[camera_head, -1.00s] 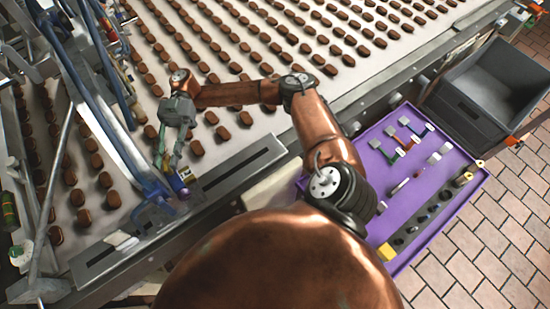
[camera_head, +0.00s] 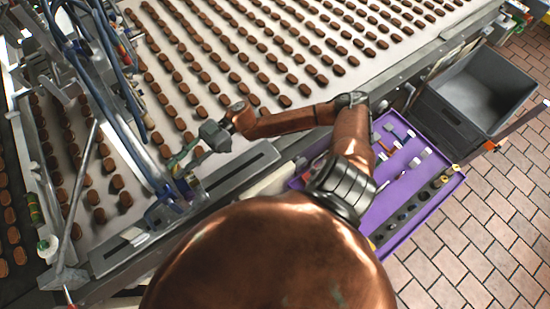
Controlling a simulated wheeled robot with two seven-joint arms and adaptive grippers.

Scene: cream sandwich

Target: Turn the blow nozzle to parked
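My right arm's gripper (camera_head: 181,161) is above the near edge of the belt, its fingers pointing down and to the left. The fingers are small and overlap the brown pieces behind them, so I cannot tell whether they are open or shut. Close below them is a small blue-purple fitting (camera_head: 168,205) at the foot of a blue arm on the belt's edge rail. It may be the blow nozzle, but I cannot make out its shape or which way it is turned. I cannot tell whether the fingers touch it. My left gripper is not in view.
Rows of brown sandwich pieces cover the pale belt (camera_head: 240,150). A metal frame with blue tubes (camera_head: 120,85) stands at the left. A purple tray (camera_head: 425,212) with small parts lies right of my arm. An open grey crate (camera_head: 450,112) stands behind it, above a brick floor.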

